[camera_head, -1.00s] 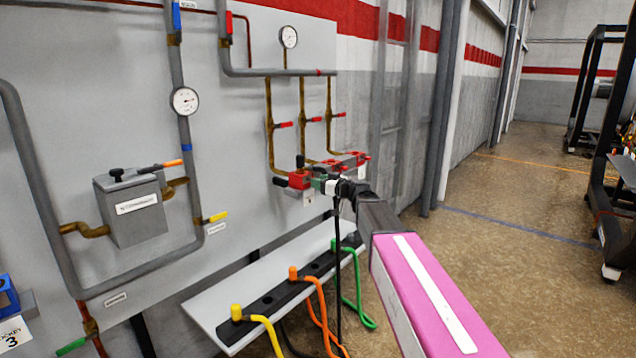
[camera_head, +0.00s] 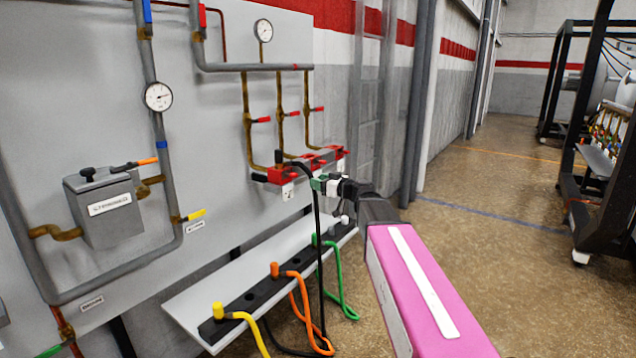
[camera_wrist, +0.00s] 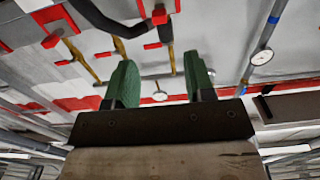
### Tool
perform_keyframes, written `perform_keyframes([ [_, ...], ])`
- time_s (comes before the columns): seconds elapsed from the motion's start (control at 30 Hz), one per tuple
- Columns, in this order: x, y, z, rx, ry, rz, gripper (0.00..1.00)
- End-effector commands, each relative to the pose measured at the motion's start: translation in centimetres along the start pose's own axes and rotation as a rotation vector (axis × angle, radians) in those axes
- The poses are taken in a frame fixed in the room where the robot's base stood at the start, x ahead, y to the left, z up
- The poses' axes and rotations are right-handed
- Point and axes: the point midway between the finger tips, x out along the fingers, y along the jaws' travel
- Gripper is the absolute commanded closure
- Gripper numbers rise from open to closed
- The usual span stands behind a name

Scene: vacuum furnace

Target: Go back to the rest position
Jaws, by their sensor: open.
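My gripper (camera_head: 322,184) shows in the head view at the end of my arm, in front of the wall panel and just right of a red connector block (camera_head: 283,174). In the wrist view its two green fingers (camera_wrist: 161,78) stand apart with nothing between them. A black hose (camera_head: 317,240) is attached at the red blocks and hangs down past the gripper. In the wrist view the red block and the black hose (camera_wrist: 100,18) lie beyond the fingertips, apart from them.
Below, a shelf (camera_head: 195,300) carries a black rack with yellow, orange and green hoses (camera_head: 333,275). The wall panel (camera_head: 105,130) holds pipes, gauges (camera_head: 158,97) and a grey valve box (camera_head: 105,212). Open floor (camera_head: 480,240) lies to the right, with a black frame (camera_head: 590,180) beyond.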

Motion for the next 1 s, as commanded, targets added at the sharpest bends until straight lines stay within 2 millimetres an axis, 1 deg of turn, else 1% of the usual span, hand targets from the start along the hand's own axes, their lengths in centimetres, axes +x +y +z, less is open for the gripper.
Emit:
perform_keyframes([
  [0.07, -0.1, -0.3, 0.6, 0.009, -0.018, -0.005, 0.51],
  [0.17, -0.7, -1.1, 2.6, 0.045, -0.08, -0.018, 0.51],
  [0.27, -1.7, -2.5, 6.0, 0.113, -0.193, -0.033, 0.51],
  [0.37, -3.4, -4.1, 10.3, 0.201, -0.344, -0.036, 0.51],
  [0.4, -4.2, -4.7, 12.1, 0.239, -0.409, -0.03, 0.51],
  [0.47, -5.6, -5.7, 14.9, 0.299, -0.513, -0.016, 0.51],
  [0.5, -6.7, -6.4, 16.7, 0.338, -0.586, 0.001, 0.51],
  [0.57, -8.6, -7.3, 19.4, 0.4, -0.698, 0.036, 0.51],
  [0.6, -9.9, -8.0, 21.1, 0.44, -0.772, 0.065, 0.51],
  [0.67, -12.1, -8.8, 23.6, 0.496, -0.883, 0.12, 0.51],
  [0.7, -13.6, -9.4, 25.1, 0.531, -0.955, 0.162, 0.51],
  [0.77, -15.9, -10.2, 27.2, 0.579, -1.061, 0.237, 0.51],
  [0.8, -17.5, -10.6, 28.4, 0.608, -1.125, 0.291, 0.51],
  [0.9, -21.3, -11.5, 30.8, 0.66, -1.265, 0.433, 0.51],
  [1.0, -24.2, -12.0, 32.3, 0.689, -1.36, 0.562, 0.51],
])
